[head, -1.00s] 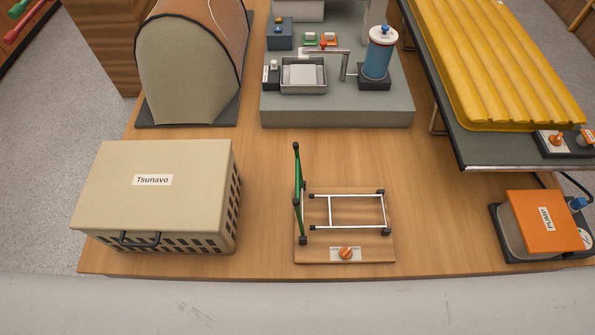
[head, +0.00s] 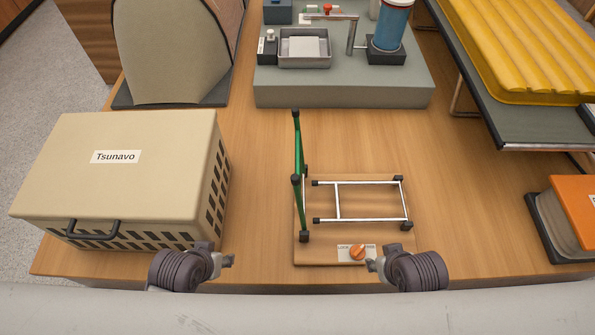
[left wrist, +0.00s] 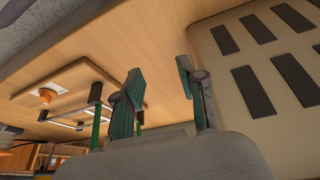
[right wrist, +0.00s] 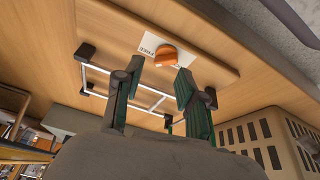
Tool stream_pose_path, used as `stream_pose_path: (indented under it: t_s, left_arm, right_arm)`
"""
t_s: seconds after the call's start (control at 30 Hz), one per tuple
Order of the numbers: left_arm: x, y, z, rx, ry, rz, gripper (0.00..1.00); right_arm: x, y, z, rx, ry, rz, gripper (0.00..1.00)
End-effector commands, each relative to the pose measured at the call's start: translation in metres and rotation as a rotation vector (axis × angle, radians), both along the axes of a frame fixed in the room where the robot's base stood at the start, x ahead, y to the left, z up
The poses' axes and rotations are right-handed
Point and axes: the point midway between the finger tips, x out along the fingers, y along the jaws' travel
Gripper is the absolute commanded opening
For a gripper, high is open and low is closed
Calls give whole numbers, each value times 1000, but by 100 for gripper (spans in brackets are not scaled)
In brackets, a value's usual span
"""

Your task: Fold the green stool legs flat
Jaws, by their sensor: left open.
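The folding stool stands on a wooden board (head: 350,190). Its green legs (head: 299,155) stand upright at the board's left side, with black end caps. Its silver frame (head: 338,200) lies low over the board. An orange knob (head: 357,252) sits on a LOCK/FREE label at the board's front; its setting is unclear. My left gripper (head: 229,261) is open and empty, front left of the board. It also shows in the left wrist view (left wrist: 160,88). My right gripper (head: 373,265) is open and empty near the knob, and shows in the right wrist view (right wrist: 158,82).
A beige Tsunavo crate (head: 60,150) stands left, close to my left gripper. A grey platform (head: 340,93) with a tray and blue cylinder is behind. An orange pump box (head: 577,205) and a raised shelf (head: 540,125) with a yellow pad are right. Bare tabletop surrounds the board.

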Motion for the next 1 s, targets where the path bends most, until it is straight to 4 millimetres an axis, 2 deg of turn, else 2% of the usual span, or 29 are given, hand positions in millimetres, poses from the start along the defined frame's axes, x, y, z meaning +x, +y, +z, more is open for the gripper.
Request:
stream_pose_path:
  t_s: [0.07,0.2,0.3,0.43,0.57,0.7,0.87,1.0]
  left_arm:
    - [18,-13,9,-73,-94,12,40]
    - [54,-56,49,-343,-267,58,40]
    - [69,-81,70,-548,-323,96,40]
    - [83,-102,92,-834,-333,164,40]
    - [93,-106,110,-1112,-290,258,40]
    - [102,-97,123,-1318,-238,346,40]
    - [107,-91,130,-1418,-210,392,40]
    - [116,-99,129,-1431,-209,397,40]
  right_arm:
    - [12,4,12,16,-88,5,40]
    - [43,15,60,61,-306,18,40]
    - [63,22,88,91,-446,27,40]
    - [87,33,126,134,-637,39,40]
    - [106,42,163,178,-821,50,40]
    - [116,48,192,211,-958,57,40]
    - [119,50,206,228,-1026,60,40]
    - [122,53,215,243,-1085,63,40]
